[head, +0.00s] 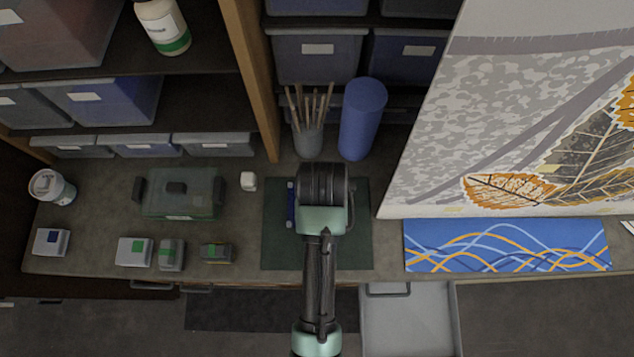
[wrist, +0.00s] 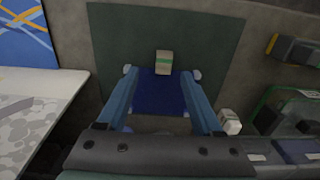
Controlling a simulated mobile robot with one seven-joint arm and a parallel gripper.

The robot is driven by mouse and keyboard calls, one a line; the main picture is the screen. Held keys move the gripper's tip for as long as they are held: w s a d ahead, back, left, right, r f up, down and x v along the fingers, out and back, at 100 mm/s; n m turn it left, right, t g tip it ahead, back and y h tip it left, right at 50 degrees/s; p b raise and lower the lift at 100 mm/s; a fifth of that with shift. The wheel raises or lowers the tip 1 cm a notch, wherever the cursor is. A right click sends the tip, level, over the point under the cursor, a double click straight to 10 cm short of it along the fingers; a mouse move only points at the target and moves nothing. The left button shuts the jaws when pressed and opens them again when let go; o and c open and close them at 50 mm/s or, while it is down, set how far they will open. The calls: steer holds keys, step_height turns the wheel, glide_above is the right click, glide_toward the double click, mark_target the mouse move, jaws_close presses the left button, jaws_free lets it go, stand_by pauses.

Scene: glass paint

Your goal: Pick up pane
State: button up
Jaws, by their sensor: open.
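A blue pane (wrist: 160,95) lies on the dark green mat (wrist: 110,35). In the wrist view it shows between my fingers, with a small white knob past each fingertip. In the head view, only a narrow blue strip with white ends, which looks like the pane's left edge (head: 290,204), shows beside my gripper. My gripper (wrist: 161,76) is open over the pane, with one finger on each side. Whether the fingers touch it I cannot tell. In the head view my wrist and arm cover most of the pane and the middle of the mat (head: 275,250).
A beige block with a green stripe (wrist: 164,62) sits beside the pane. A small white block (head: 248,181) and a green case (head: 180,193) stand left. A brush cup (head: 308,138) and blue cylinder (head: 362,120) stand behind; a patterned blue panel (head: 505,246) lies right.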

steer(key=shift+s+a+f+p, duration=0.15)
steer(key=shift+f+p, duration=0.35)
steer(key=shift+f, duration=0.9)
steer(key=shift+w+a+f+p, duration=0.15)
steer(key=shift+f+p, duration=0.35)
steer(key=shift+f, duration=0.9)
steer(key=shift+s, duration=0.1)
jaws_close()
